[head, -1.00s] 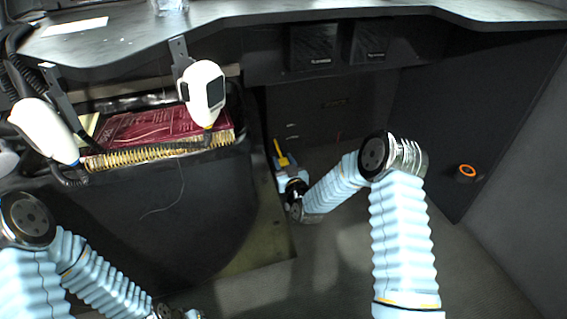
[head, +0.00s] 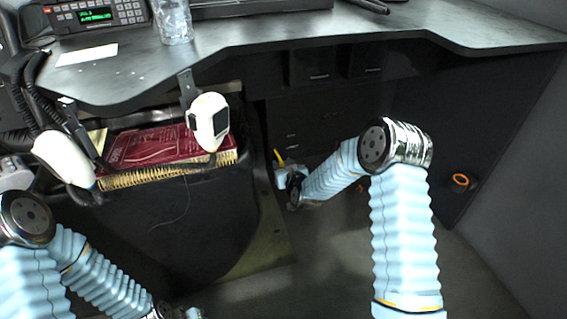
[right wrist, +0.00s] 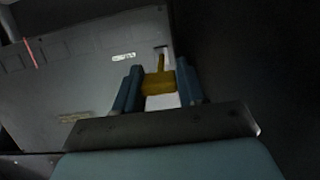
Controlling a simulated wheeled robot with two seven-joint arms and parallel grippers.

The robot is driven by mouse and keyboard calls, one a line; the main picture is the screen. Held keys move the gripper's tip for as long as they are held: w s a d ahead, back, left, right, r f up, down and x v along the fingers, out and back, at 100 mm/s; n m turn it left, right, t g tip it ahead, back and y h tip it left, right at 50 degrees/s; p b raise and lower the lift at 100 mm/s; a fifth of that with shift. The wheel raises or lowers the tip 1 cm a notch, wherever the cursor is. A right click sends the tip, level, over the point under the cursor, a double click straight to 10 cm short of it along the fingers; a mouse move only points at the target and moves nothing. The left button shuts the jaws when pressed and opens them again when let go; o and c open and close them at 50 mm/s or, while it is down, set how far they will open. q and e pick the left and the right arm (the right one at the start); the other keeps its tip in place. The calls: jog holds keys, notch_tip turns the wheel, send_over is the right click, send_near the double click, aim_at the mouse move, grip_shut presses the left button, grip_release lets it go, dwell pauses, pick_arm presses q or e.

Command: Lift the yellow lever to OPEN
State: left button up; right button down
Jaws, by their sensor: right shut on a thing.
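The yellow lever (right wrist: 159,83) shows in the right wrist view between the two blue fingers of my right gripper (right wrist: 160,88), which is shut on it. Its thin stem runs up to a pale slot in a grey panel (right wrist: 95,70). In the head view the lever (head: 280,157) is a small yellow tip just above my right gripper (head: 288,175), low beside the desk's dark side. The labels on the panel are too blurred to read.
A desk (head: 300,28) spans the top of the head view. A red binder (head: 165,148) sits in a bin at left, with a white handset (head: 208,121) hanging in front. An orange ring (head: 460,180) is on the right wall. Open floor lies below my right arm.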

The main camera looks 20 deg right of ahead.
aim_at(282, 163)
jog(key=r+p, duration=0.1)
jog(key=r+g+p, duration=0.2)
jog(key=shift+w+a, duration=0.1)
jog(key=shift+w, duration=0.15)
jog(key=shift+w+r+g+p, duration=0.2)
jog(key=shift+g+p, duration=0.25)
jog(key=shift+g, duration=0.15)
jog(key=shift+w+r, duration=0.25)
jog(key=shift+r, duration=0.1)
jog(key=shift+w+r, duration=0.1)
jog(key=c, duration=0.7)
grip_release()
jog(key=p+v, duration=0.1)
jog(key=v, duration=1.2)
jog(key=shift+s, duration=0.4)
